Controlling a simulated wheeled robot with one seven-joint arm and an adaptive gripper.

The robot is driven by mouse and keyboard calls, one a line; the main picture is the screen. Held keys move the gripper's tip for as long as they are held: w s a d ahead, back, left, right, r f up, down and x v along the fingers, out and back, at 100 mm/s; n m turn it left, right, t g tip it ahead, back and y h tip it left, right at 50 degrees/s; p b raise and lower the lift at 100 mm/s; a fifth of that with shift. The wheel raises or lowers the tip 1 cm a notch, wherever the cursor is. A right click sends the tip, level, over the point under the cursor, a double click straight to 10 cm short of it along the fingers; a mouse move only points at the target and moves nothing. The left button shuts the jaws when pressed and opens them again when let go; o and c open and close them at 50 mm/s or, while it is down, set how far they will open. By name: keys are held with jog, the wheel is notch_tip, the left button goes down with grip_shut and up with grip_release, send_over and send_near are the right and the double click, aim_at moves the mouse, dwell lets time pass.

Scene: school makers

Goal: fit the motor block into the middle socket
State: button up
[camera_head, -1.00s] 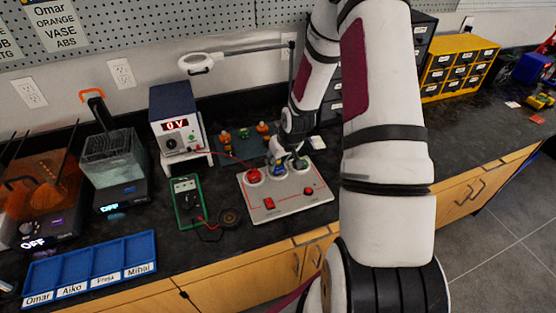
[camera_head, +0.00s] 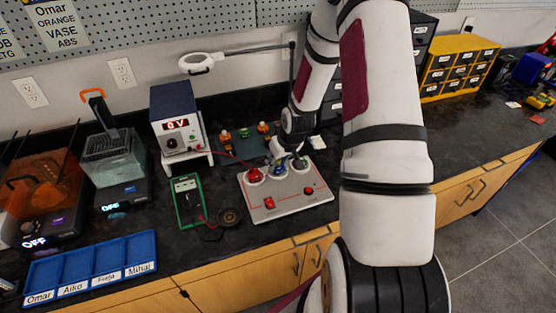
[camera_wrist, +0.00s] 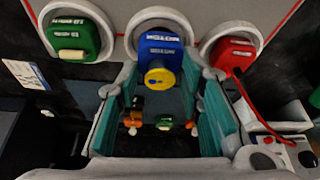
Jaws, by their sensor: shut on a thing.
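The motor block is blue with a yellow round knob, seen at the middle top of the wrist view (camera_wrist: 160,50) and small in the head view (camera_head: 279,170). My gripper (camera_wrist: 160,72) is shut on it, one teal-padded finger on each side. The block is at the white-ringed middle socket (camera_wrist: 158,14) of the grey panel (camera_head: 288,203). Whether it is fully seated cannot be told, since block and fingers hide the socket's inside. A green block (camera_wrist: 72,36) and a red block (camera_wrist: 232,54) sit in the sockets on either side.
A power supply (camera_head: 180,125) reading 0 V stands left of the panel, with a red lead to the red block. A green multimeter (camera_head: 188,202) lies on the dark bench. Behind the panel is a dark tray (camera_head: 240,149) with small orange and green parts.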

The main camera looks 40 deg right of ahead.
jog(key=shift+f, duration=0.6)
jog(key=o, duration=0.9)
jog(key=shift+c, duration=0.2)
jog(key=p+v, duration=0.7)
jog(key=v, duration=0.4)
jog(key=shift+r, duration=0.1)
